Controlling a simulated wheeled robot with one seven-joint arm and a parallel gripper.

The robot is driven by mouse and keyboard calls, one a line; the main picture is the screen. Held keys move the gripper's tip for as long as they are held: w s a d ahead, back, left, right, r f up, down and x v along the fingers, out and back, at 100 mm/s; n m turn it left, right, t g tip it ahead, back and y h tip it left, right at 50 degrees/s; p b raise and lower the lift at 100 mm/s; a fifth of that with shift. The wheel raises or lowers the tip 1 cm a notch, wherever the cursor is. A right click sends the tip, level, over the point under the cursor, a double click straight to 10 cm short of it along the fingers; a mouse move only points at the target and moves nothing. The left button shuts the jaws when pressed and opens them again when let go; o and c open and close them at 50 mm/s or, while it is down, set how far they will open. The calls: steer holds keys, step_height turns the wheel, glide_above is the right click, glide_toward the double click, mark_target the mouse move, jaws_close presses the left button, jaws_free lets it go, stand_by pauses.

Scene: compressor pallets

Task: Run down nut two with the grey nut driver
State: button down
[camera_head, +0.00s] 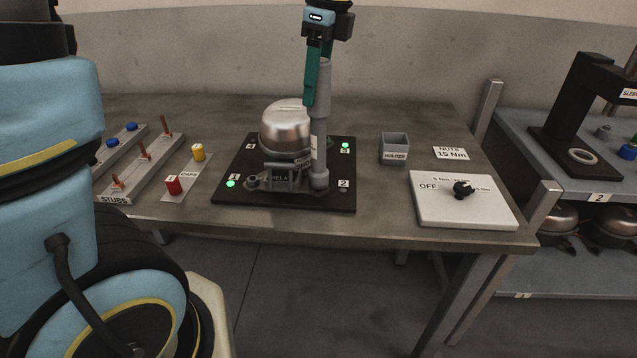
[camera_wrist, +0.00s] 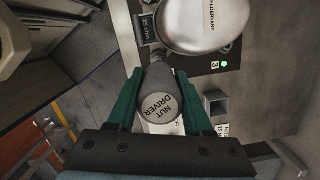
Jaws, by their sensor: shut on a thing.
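My gripper (camera_head: 317,70) is shut on the grey nut driver (camera_head: 320,130), which stands upright below it; its labelled top shows between the green fingers in the wrist view (camera_wrist: 158,105). The driver's lower end is at the compressor's front right foot, beside the label 2 on the black pallet (camera_head: 330,196). The nut itself is hidden under the driver. The silver compressor (camera_head: 284,130) sits on the pallet. Green lamps glow at label 1 (camera_head: 230,184) and label 3 (camera_head: 345,146); the lamp at label 2 (camera_head: 343,190) is dark. The lamp at label 4 is not visible.
A grey holder (camera_head: 394,150) stands empty to the right of the pallet. A white panel (camera_head: 465,203) with a black knob (camera_head: 463,190) lies at the front right. Left are stub racks (camera_head: 147,165), a red cap (camera_head: 173,185) and a yellow cap (camera_head: 198,152).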

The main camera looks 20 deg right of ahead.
steer(key=shift+f, duration=0.35)
stand_by(1.9)
